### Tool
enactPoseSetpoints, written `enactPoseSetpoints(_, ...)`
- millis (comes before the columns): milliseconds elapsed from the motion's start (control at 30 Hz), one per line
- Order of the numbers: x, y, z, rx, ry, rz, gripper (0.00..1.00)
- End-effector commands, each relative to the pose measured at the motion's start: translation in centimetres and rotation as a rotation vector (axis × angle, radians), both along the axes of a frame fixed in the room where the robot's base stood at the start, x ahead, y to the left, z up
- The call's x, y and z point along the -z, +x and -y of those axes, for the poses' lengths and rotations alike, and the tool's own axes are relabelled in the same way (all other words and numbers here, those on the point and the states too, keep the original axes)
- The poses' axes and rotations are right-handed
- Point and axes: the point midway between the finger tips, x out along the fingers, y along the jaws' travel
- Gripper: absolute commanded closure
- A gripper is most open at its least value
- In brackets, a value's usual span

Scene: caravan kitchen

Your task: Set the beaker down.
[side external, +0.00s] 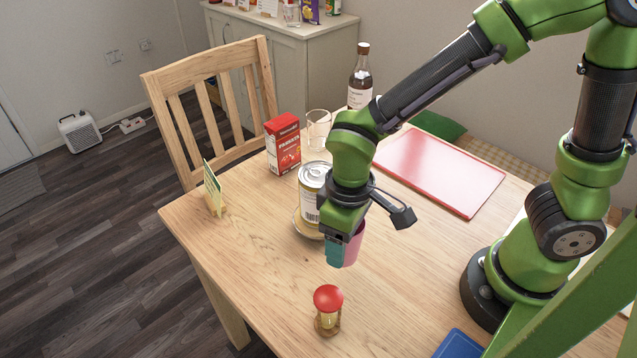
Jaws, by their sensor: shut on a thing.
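The pink beaker (353,247) shows in the side external view, partly hidden behind my gripper (339,247), which is shut on it and points down. A teal piece covers the beaker's left side; I cannot tell whether it is a fingertip or part of the beaker. The beaker looks upright over the middle of the wooden table (265,262). I cannot tell from this angle whether its base touches the tabletop.
A can (312,197) on a saucer (300,228) stands close behind left. A red-topped sand timer (328,309) stands in front. A red carton (283,143), glass (318,128), bottle (361,78) and red board (440,168) are farther back.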

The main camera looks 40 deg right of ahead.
Motion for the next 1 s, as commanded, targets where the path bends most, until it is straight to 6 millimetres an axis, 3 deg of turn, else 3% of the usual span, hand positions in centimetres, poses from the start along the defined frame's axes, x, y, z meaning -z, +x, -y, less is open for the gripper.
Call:
enactPoseSetpoints(100,0.4,-0.3,-1.5,0.119,0.000,0.001,0.65)
enactPoseSetpoints(367,0.4,0.8,-2.2,0.287,0.001,0.001,0.65)
enactPoseSetpoints(800,1.6,9.6,-8.6,0.291,0.000,0.002,0.65)
enactPoseSetpoints(1000,1.8,12.1,-10.4,0.291,0.001,0.001,0.65)
